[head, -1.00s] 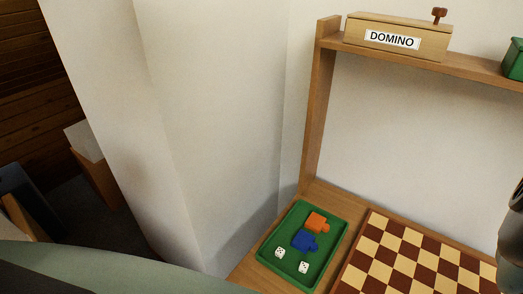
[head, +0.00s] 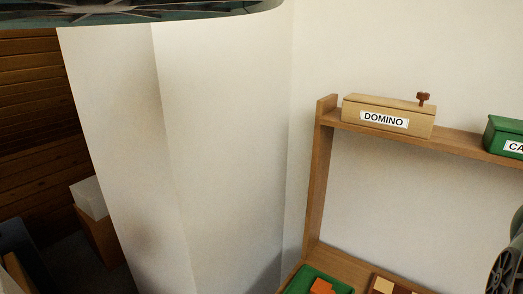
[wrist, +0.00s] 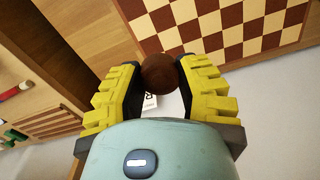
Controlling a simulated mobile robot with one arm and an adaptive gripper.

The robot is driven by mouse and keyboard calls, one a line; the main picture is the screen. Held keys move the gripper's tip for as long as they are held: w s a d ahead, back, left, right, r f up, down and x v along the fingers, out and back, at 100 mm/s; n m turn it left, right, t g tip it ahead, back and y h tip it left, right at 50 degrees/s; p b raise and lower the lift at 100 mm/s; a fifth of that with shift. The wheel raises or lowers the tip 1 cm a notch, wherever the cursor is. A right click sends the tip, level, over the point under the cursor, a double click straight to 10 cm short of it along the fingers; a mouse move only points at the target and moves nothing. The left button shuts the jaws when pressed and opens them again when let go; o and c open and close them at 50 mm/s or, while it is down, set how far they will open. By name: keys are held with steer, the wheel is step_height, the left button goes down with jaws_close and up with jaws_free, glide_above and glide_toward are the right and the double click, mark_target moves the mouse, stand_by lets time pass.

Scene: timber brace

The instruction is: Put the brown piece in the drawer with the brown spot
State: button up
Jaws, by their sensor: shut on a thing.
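In the wrist view, my gripper (wrist: 157,77) has its yellow fingers shut on a dark brown round thing (wrist: 162,73) at the fingertips. Only its rounded top shows, so I cannot tell its full shape. A white label (wrist: 149,101) with dark marks shows just below it, partly hidden by the fingers. My gripper's fingertips do not show in the head view. I can make out no drawer with a brown spot in either view.
A wooden shelf holds a DOMINO box (head: 388,115) with a brown peg and a green box (head: 505,137). A green tray (head: 297,284) with an orange piece (head: 322,287) is at the bottom edge. A checkered board (wrist: 232,22) lies beyond my gripper.

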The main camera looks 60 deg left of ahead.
steer(key=w+a+r+p, duration=0.15)
steer(key=a+r, duration=0.25)
steer(key=r, duration=0.5)
steer(key=w+a+r+m+p, duration=0.15)
steer(key=a+r, duration=0.25)
steer(key=r, duration=0.5)
steer(key=w+a+r+p, duration=0.15)
steer(key=a+r, duration=0.25)
steer(key=r, duration=0.5)
step_height(320, 180, up, 38)
steer(key=p, duration=3.8)
steer(key=shift+s+p, duration=0.3)
steer(key=shift+f, duration=0.1)
